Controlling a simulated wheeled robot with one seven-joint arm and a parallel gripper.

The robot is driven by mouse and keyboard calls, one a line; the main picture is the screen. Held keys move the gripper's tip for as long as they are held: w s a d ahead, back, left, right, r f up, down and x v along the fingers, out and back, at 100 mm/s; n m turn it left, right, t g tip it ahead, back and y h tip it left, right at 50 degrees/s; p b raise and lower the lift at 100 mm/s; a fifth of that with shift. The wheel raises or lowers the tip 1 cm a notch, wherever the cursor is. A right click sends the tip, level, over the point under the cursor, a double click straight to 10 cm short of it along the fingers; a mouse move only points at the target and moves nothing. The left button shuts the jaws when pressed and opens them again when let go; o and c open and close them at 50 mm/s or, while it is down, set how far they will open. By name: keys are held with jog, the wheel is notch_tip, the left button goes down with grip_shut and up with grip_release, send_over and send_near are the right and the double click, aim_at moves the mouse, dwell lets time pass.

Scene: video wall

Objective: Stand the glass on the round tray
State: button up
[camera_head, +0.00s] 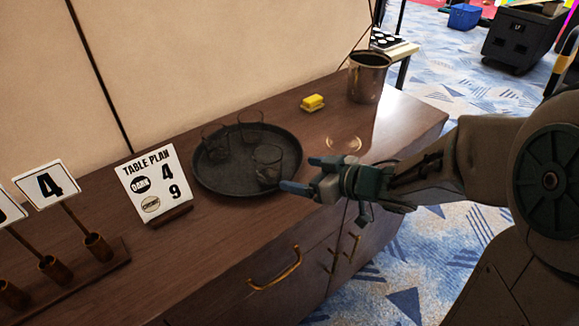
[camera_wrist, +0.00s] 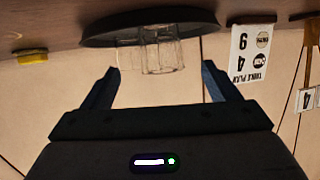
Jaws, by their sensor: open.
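The dark round tray (camera_head: 222,181) lies on the brown cabinet top. Three clear glasses stand on it: a front right glass (camera_head: 267,163), a back glass (camera_head: 251,126) and a left glass (camera_head: 214,143). My gripper (camera_head: 304,174) is open and empty, just right of the tray, its fingers pointing at the front right glass. The wrist view is upside down; there the tray (camera_wrist: 110,28) is at the top, with overlapping glasses (camera_wrist: 162,55) centred between the spread fingers (camera_wrist: 160,78). I see a gap between the fingers and the front right glass in the head view.
A "TABLE PLAN" card (camera_head: 157,187) stands left of the tray, and number cards in a wooden holder (camera_head: 75,285) farther left. A yellow block (camera_head: 312,103) and a metal pot (camera_head: 368,77) stand behind, near the wall. A pale ring (camera_head: 344,144) shows on the cabinet top.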

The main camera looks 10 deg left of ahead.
jog(key=shift+s+d+r, duration=0.2)
jog(key=shift+s+d, duration=0.05)
jog(key=shift+d, duration=0.2)
jog(key=w+d+r+m+t+h, duration=0.1)
jog(key=w+d+m+t+h, duration=0.35)
jog(key=d+h, duration=0.4)
jog(key=s+d+m+g+h, duration=0.2)
jog(key=s+d+m+h, duration=0.15)
jog(key=d, duration=0.65)
jog(key=s+f+m+g, duration=0.1)
jog(key=s+m+g, duration=0.3)
jog(key=s, duration=1.1)
jog(key=d+g, duration=0.1)
jog(key=g, duration=0.1)
jog(key=shift+f+g, duration=0.25)
jog(key=shift+g, duration=0.1)
